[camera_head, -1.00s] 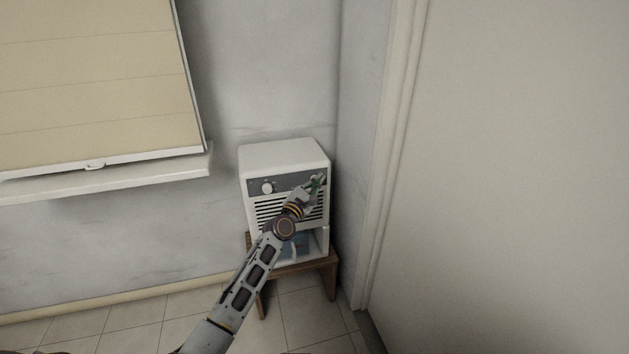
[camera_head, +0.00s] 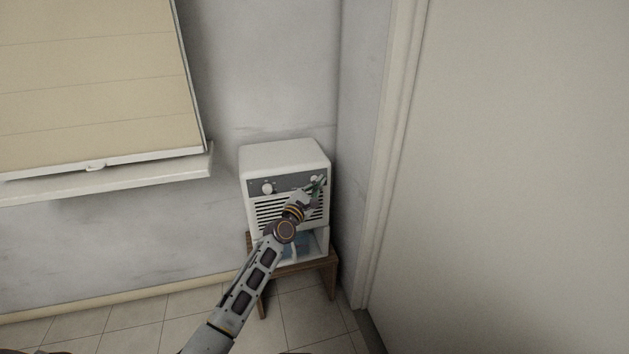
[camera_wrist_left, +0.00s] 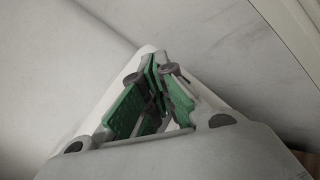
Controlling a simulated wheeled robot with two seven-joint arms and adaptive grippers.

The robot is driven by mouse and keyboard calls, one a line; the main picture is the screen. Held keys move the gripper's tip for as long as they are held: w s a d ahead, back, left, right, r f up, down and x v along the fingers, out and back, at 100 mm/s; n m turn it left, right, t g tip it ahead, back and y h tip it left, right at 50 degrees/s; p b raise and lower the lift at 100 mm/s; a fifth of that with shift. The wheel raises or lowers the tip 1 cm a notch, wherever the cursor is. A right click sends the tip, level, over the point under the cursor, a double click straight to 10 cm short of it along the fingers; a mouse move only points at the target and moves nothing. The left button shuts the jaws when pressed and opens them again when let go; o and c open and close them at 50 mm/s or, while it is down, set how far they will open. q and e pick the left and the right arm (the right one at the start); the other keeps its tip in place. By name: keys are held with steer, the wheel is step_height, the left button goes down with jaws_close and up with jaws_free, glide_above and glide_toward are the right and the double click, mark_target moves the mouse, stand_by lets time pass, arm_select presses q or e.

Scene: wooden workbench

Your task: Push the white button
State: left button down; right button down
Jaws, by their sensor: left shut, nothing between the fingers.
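A white box-shaped appliance (camera_head: 284,154) with a grey control panel (camera_head: 289,184) stands against the wall near the corner. A round white knob (camera_head: 267,188) is on the panel's left part. My left gripper (camera_head: 319,182), with green finger pads, is shut and empty at the panel's right end. A small pale spot shows beside its tips, but I cannot make out a white button there or tell whether the tips touch the panel. In the left wrist view the shut fingers (camera_wrist_left: 154,64) point at the white appliance, and they hide the panel. My right gripper is not in view.
The appliance rests on a low wooden stool (camera_head: 331,273). A window blind (camera_head: 95,80) and sill (camera_head: 110,177) are on the left. A door frame (camera_head: 388,150) and a pale door surface (camera_head: 510,180) are close on the right. My left arm crosses the appliance's front.

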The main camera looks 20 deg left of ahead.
arm_select(q)
steer(key=shift+s, duration=0.1)
steer(key=shift+s+d+p, duration=0.55)
steer(key=shift+s, duration=0.25)
steer(key=shift+s+d+p, duration=0.5)
steer(key=shift+s+d, duration=0.1)
steer(key=shift+s, duration=0.25)
steer(key=shift+s+d+p, duration=0.55)
steer(key=shift+s, duration=0.25)
steer(key=shift+a, duration=0.1)
